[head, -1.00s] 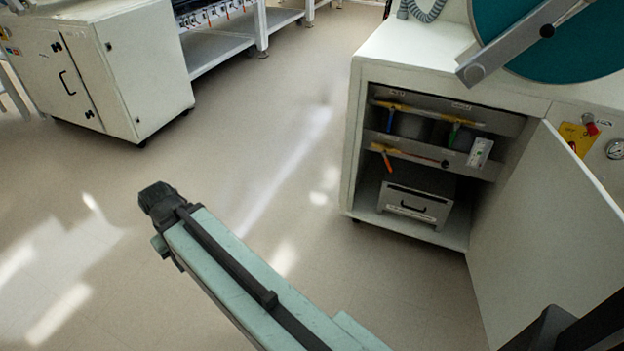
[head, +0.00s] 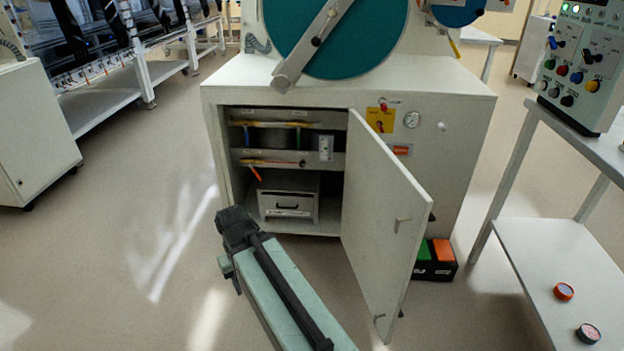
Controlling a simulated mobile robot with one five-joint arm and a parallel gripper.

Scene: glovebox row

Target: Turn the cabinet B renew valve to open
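The open cabinet (head: 222,108) under the large teal disc holds two rows of pipes. A blue handle (head: 246,132) hangs down at the upper left. An orange-red handle (head: 255,173) slants down at the left of the lower pipe. The labels are too small to read, so I cannot tell which is the renew valve. My teal arm reaches up from the bottom and ends in a dark block (head: 237,229) in front of the cabinet, apart from the handles. No fingers can be made out.
The cabinet door (head: 383,225) stands open toward me, right of my arm. A drawer-like box (head: 287,202) sits on the cabinet floor. A black crate (head: 437,268) stands beyond the door. A table (head: 560,265) is at right. The floor at left is clear.

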